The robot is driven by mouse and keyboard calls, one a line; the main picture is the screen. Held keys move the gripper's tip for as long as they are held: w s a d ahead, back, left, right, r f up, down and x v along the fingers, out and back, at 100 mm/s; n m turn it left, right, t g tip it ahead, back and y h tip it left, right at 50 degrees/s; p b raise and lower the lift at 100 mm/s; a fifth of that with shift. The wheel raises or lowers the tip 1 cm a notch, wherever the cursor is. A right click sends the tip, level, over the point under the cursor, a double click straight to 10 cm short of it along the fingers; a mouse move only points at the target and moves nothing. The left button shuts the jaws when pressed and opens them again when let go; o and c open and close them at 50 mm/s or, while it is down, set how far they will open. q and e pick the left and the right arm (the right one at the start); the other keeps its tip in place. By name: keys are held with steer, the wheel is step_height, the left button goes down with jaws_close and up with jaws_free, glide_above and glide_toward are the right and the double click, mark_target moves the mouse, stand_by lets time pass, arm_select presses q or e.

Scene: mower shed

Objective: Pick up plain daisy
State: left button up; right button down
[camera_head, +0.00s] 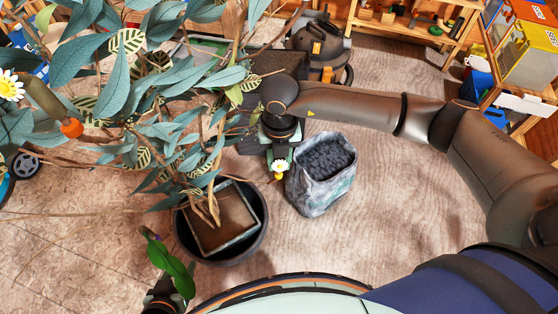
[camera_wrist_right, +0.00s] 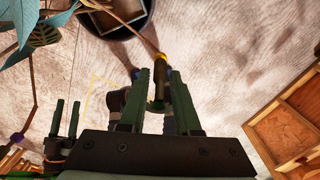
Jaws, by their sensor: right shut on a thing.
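The plain daisy (camera_head: 279,167), a small white flower with a yellow centre, shows at the right gripper (camera_head: 279,153) in the head view. My right gripper is shut on it, left of a grey stone-look pot. In the right wrist view its two dark green fingers (camera_wrist_right: 160,95) flank a yellow part (camera_wrist_right: 160,68) and a dark green round part. The stem is mostly hidden. My left gripper (camera_wrist_right: 67,118) shows at the left of the wrist view, its two fingers apart with nothing seen between them. Another white daisy (camera_head: 10,86) is at the head view's left edge.
A leafy plant (camera_head: 160,75) fills the upper left, over a round dark planter (camera_head: 258,240). The stone-look pot (camera_head: 325,185) holds dark gravel. A dark canister-like machine (camera_head: 318,50) and wooden shelving (camera_head: 410,22) stand behind. The floor at right of the pot is clear.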

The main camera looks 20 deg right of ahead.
steer(key=shift+r, duration=0.7)
steer(key=s+r+b, duration=0.1)
steer(key=s+r, duration=1)
steer(key=s, duration=0.3)
steer(key=shift+a+r, duration=0.25)
steer(key=shift+a, duration=0.2)
